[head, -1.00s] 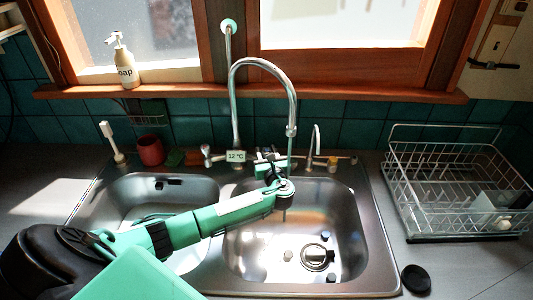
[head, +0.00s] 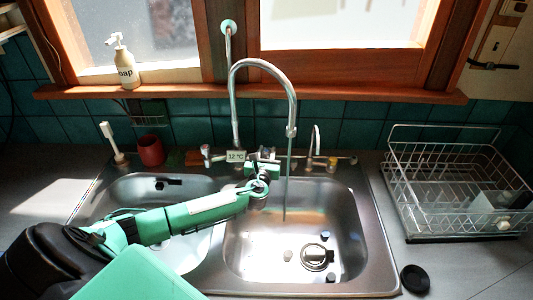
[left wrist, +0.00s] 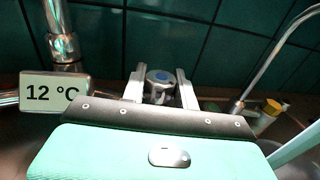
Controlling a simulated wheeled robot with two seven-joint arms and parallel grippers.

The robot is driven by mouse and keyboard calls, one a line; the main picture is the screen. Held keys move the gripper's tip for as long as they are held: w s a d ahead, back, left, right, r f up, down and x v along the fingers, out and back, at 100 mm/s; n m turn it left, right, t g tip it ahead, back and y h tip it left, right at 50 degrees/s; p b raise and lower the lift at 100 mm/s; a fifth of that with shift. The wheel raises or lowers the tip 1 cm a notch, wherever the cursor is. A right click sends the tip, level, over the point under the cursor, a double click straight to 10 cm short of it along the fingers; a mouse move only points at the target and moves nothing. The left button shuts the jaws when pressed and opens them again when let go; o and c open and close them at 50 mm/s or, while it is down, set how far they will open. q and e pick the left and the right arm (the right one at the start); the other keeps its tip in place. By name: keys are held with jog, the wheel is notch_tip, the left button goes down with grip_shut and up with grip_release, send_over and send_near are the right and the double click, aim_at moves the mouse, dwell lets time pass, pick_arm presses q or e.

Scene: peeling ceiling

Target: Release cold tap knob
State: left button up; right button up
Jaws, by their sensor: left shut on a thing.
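The cold tap knob (left wrist: 160,78) is a chrome knob with a blue mark on top. In the left wrist view it sits between the two fingers of my left gripper (left wrist: 161,88), which is shut on it. In the head view my left gripper (head: 263,167) is at the back of the sink, behind the basins, and largely hides the knob. The curved chrome spout (head: 291,110) stands above, with a thin stream of water (head: 286,180) falling into the right basin. My right gripper is not in view.
A display reading 12 °C (head: 236,156) is just left of my gripper. A red-marked knob (head: 206,151) is further left. A small thin tap (head: 315,145) stands to the right. A wire dish rack (head: 455,205) is on the right counter.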

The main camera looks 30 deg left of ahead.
pick_arm(q)
jog(key=shift+f+m+t+h+b, duration=0.15)
jog(key=shift+m+t+h+b, duration=0.55)
jog(key=shift+m+h, duration=0.8)
jog(key=shift+h+b, duration=0.3)
jog(key=shift+h, duration=0.6)
jog(key=o, duration=1)
jog(key=shift+c, duration=0.2)
jog(key=s+d+b, duration=0.2)
jog(key=s+b, duration=0.1)
jog(key=s, duration=1)
jog(key=shift+s, duration=0.35)
